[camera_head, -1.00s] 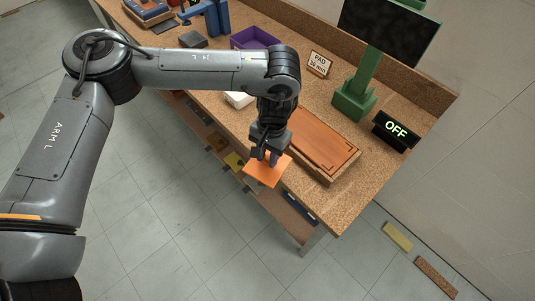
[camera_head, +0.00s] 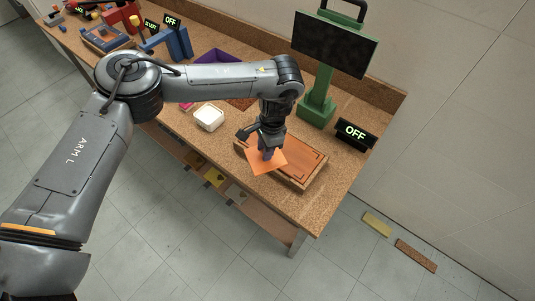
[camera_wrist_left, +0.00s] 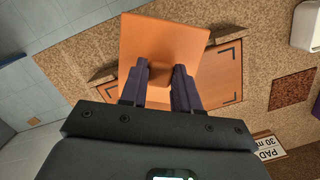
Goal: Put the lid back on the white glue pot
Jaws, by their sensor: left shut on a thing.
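My left gripper (camera_head: 267,153) is shut on a flat square orange lid (camera_head: 263,162), held level or nearly so above the front part of the framed orange board. In the left wrist view the purple fingers (camera_wrist_left: 160,76) close on the small knob of the orange lid (camera_wrist_left: 160,45). The white glue pot (camera_head: 209,118) stands on the bench to the left of the gripper, with its square top uncovered. Part of a white pot (camera_wrist_left: 307,27) also shows at the upper right of the left wrist view. My right gripper is not in view.
The orange board (camera_head: 302,156) with black corner marks lies in a wooden frame under the gripper. A purple bin (camera_head: 215,60) stands behind the pot. A green stand with a dark screen (camera_head: 335,43) and an OFF sign (camera_head: 355,133) are at the right.

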